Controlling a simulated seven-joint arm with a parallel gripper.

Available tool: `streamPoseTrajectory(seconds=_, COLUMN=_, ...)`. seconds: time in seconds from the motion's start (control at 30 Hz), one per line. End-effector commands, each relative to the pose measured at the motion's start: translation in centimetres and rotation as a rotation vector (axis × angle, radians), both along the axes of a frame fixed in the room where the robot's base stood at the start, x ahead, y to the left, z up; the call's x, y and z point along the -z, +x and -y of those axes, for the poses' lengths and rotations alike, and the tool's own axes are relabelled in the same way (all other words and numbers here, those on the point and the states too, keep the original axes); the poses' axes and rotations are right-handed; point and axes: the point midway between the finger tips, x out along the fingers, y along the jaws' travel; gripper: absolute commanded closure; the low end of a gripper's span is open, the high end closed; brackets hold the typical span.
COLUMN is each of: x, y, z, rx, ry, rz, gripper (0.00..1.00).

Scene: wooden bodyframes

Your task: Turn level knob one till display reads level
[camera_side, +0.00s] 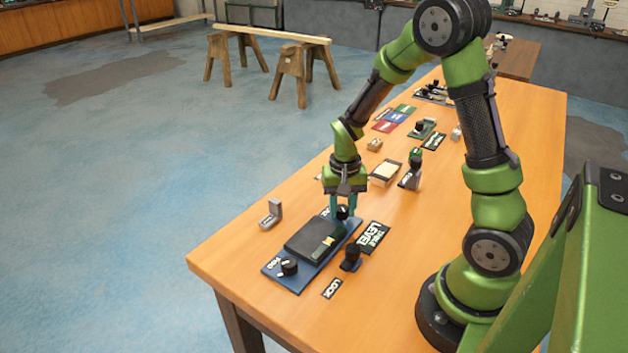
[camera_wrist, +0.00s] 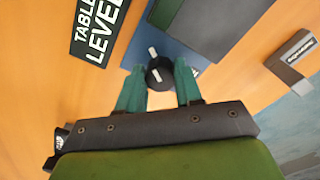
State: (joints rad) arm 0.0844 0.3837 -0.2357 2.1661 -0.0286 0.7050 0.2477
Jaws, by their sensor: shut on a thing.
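A blue panel (camera_side: 311,276) lies near the table's front-left end and carries a dark box with a small green display (camera_side: 328,243) showing a yellow mark. Its reading is too small to tell. A black knob (camera_side: 343,212) with a white pointer mark sits at the panel's far end; in the wrist view the knob (camera_wrist: 159,73) is between the teal fingers. My gripper (camera_side: 343,207) points down and is shut on this knob. A second black knob (camera_side: 288,266) stands free at the panel's near end. The label beside the held knob is partly hidden by the fingers.
A TABLE LEVEL sign (camera_side: 374,237), a black lock knob (camera_side: 350,258) and a LOCK label (camera_side: 332,288) lie right of the panel. A grey bracket (camera_side: 271,215) stands left of it. Several other devices and coloured cards stand farther back. The table's front edge is close.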

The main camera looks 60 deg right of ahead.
Motion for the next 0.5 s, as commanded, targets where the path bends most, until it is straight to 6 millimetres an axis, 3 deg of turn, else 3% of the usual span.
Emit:
streamPoseTrajectory(seconds=0.13, x=-0.05, y=0.0, z=0.0, rx=0.003, ry=0.0, rz=0.0, gripper=0.96)
streamPoseTrajectory(seconds=0.17, x=-0.06, y=0.0, z=0.0, rx=0.003, ry=0.001, rz=0.001, gripper=0.62)
streamPoseTrajectory(seconds=0.3, x=-0.04, y=0.0, z=0.0, rx=0.004, ry=0.0, rz=0.0, gripper=0.41)
streamPoseTrajectory(seconds=0.5, x=-0.03, y=0.0, z=0.0, rx=0.004, ry=0.0, rz=0.0, gripper=0.4)
